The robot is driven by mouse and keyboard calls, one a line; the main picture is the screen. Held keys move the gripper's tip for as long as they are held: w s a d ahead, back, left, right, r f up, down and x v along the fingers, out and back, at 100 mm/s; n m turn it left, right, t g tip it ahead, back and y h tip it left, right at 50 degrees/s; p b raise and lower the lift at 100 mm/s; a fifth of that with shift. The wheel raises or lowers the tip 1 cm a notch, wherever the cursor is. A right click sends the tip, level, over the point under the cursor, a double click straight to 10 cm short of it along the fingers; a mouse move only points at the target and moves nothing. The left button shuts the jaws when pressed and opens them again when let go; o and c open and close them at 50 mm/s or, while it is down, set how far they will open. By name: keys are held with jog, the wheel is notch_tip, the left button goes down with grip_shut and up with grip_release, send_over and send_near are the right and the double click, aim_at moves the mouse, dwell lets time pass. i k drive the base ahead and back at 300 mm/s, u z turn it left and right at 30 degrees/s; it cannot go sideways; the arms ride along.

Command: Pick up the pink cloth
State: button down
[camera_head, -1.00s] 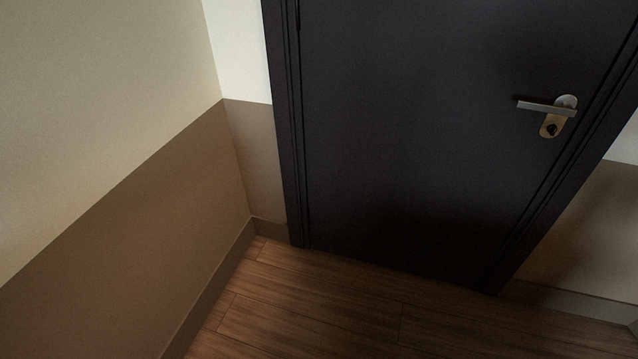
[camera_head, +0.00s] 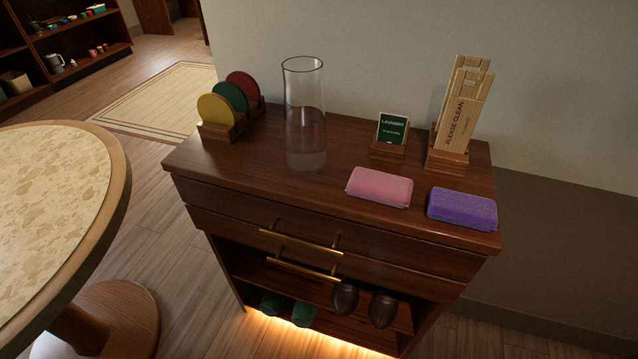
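The pink cloth (camera_head: 380,187) is a folded, flat pad lying on top of the dark wood cabinet (camera_head: 250,170), near its front edge and right of the middle. A purple cloth (camera_head: 462,208) of like shape lies just to its right, close to the cabinet's right front corner. A small gap shows between the two. My gripper is not in view.
A glass vase (camera_head: 305,115), a coaster rack (camera_head: 232,125), a laundry sign (camera_head: 391,135) and a holder with door tags (camera_head: 462,115) stand on the cabinet. Brass handles (camera_head: 300,240) stick out in front. A round table (camera_head: 118,190) is at left, with floor between.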

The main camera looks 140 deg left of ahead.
aim_at(392, 190)
jog(key=u, duration=4.45)
jog(key=k, duration=0.5)
jog(key=u, duration=0.15)
jog(key=i, duration=0.5)
jog(key=z, duration=0.1)
